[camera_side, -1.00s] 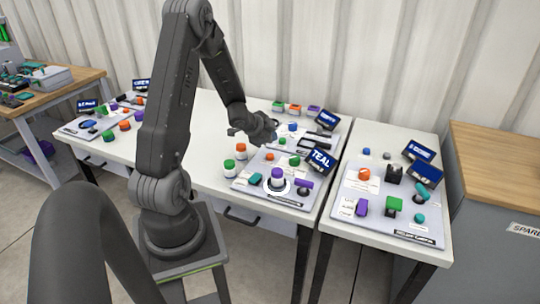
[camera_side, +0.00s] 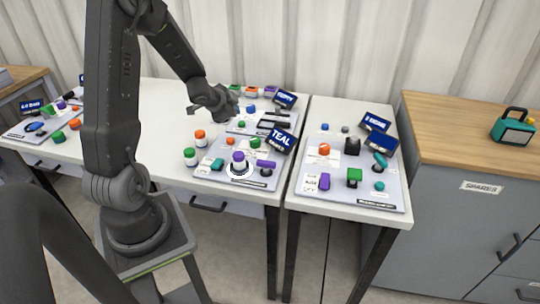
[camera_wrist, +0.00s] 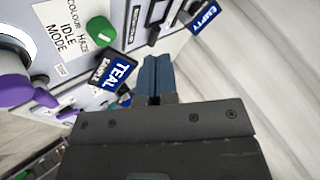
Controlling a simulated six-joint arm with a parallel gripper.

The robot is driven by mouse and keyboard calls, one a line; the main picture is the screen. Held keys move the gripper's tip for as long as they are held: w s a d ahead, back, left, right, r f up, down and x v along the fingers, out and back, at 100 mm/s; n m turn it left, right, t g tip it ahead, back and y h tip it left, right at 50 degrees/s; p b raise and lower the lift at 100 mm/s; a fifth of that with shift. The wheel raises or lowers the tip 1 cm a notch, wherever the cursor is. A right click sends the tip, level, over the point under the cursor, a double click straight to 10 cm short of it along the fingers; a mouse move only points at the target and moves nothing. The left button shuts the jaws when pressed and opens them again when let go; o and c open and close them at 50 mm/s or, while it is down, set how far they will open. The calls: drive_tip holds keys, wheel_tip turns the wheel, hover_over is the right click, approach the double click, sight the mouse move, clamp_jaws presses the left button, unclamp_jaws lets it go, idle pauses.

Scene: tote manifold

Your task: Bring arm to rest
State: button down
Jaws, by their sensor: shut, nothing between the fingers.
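My gripper (camera_side: 222,104) hangs in the air above the back of the middle table, left of the TEAL sign. In the wrist view its blue-grey fingers (camera_wrist: 154,76) are together with nothing between them. The TEAL sign (camera_side: 283,140) stands on the near panel (camera_side: 225,175) of that table; it also shows in the wrist view (camera_wrist: 122,71). That panel carries a purple knob (camera_side: 239,158) in a white ring, a teal piece (camera_side: 217,164) and a green piece. The gripper appears clear of all of these.
Orange (camera_side: 200,136) and green (camera_side: 190,156) capped pots stand left of the near panel. The right table's panel (camera_side: 335,196) holds several coloured controls and two blue signs. A wooden-topped cabinet (camera_side: 440,120) at right bears a teal case (camera_side: 513,127). The middle table's back left is bare.

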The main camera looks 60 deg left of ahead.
drive_tip(key=s+d+r+n+g+y, duration=0.15)
drive_tip(key=d+r+n, duration=0.25)
drive_tip(key=d+r, duration=1.1)
drive_tip(key=s+d+r+h, duration=0.1)
drive_tip(key=s+d+h, duration=0.1)
drive_tip(key=s+d, duration=0.4)
drive_tip(key=s+d+r+g+h, duration=0.1)
drive_tip(key=s+d+h, duration=0.2)
drive_tip(key=s+d, duration=0.4)
drive_tip(key=d, duration=0.4)
drive_tip(key=shift+s+d, duration=0.15)
drive_tip(key=shift+d, duration=0.1)
